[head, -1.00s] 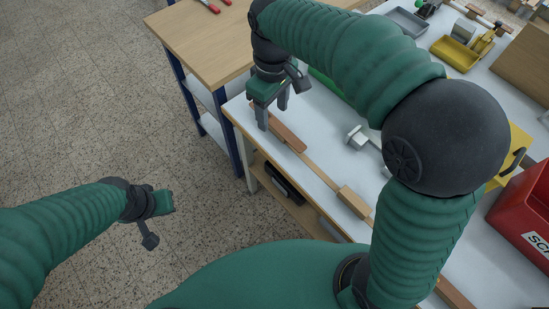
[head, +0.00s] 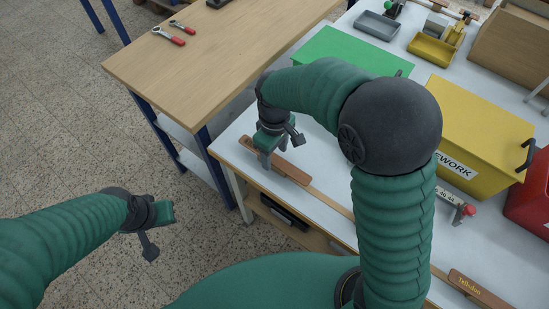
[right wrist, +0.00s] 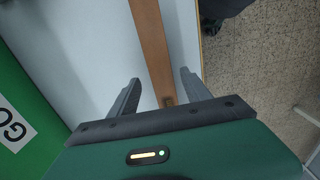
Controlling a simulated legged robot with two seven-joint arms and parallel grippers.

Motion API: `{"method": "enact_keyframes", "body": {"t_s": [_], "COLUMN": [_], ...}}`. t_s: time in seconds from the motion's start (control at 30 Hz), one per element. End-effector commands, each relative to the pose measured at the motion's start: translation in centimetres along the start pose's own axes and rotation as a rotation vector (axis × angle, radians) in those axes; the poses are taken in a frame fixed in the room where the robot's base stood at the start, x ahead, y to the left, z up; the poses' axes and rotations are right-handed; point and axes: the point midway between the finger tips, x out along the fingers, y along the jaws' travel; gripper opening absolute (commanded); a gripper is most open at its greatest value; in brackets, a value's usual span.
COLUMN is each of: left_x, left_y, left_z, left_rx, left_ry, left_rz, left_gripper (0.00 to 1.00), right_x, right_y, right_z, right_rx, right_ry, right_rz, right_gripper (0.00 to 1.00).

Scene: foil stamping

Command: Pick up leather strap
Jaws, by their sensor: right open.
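A brown leather strap (head: 290,171) lies lengthwise on a pale wooden rail near the front left end of the white table. My right gripper (head: 274,154) is over its far end, with its jaws open. In the right wrist view, the strap (right wrist: 153,40) runs between the two open fingers, with a gap on each side. I cannot tell how high the fingertips are above it. A second brown strap (head: 478,289) with lettering lies at the lower right. My left gripper (head: 155,214) hangs over the floor; its fingers do not show clearly.
A green box (head: 345,50) and a yellow box (head: 470,130) stand behind my right arm, a red box (head: 530,195) at the right edge. A wooden table (head: 200,60) with red-handled tools adjoins at the left. My right arm hides the middle of the white table.

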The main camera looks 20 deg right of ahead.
Motion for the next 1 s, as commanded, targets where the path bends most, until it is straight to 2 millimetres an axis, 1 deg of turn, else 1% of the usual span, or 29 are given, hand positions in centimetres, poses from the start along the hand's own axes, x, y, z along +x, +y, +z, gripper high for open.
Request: {"method": "enact_keyframes", "body": {"t_s": [0.13, 0.17, 0.5, 0.6, 0.87, 1.0], "left_x": [-0.05, -0.05, -0.04, -0.04, -0.04, -0.19], "left_y": [-0.02, -0.02, -0.01, -0.01, -0.02, -0.01], "left_z": [-0.03, -0.03, -0.03, -0.03, -0.03, -0.07], "left_rx": [0.000, -0.001, 0.000, 0.000, 0.000, 0.000], "left_ry": [0.000, 0.000, 0.001, 0.001, 0.001, 0.000], "left_rz": [0.000, 0.000, 0.000, 0.000, 0.000, 0.000], "left_gripper": [0.00, 0.00, 0.00, 0.00, 0.00, 0.00], "right_x": [-0.12, -0.13, -0.10, -0.08, -0.09, -0.69], "right_y": [-0.04, -0.04, 0.04, 0.02, -0.01, 0.01], "right_z": [0.02, 0.03, 0.02, 0.02, 0.02, -0.02], "right_rx": [0.000, 0.000, 0.001, 0.000, 0.000, 0.000], "right_ry": [0.002, 0.002, 0.002, 0.001, 0.001, 0.002], "right_rz": [0.001, 0.001, 0.000, 0.000, 0.000, 0.000], "right_gripper": [0.56, 0.55, 0.11, 0.00, 0.00, 0.00]}}
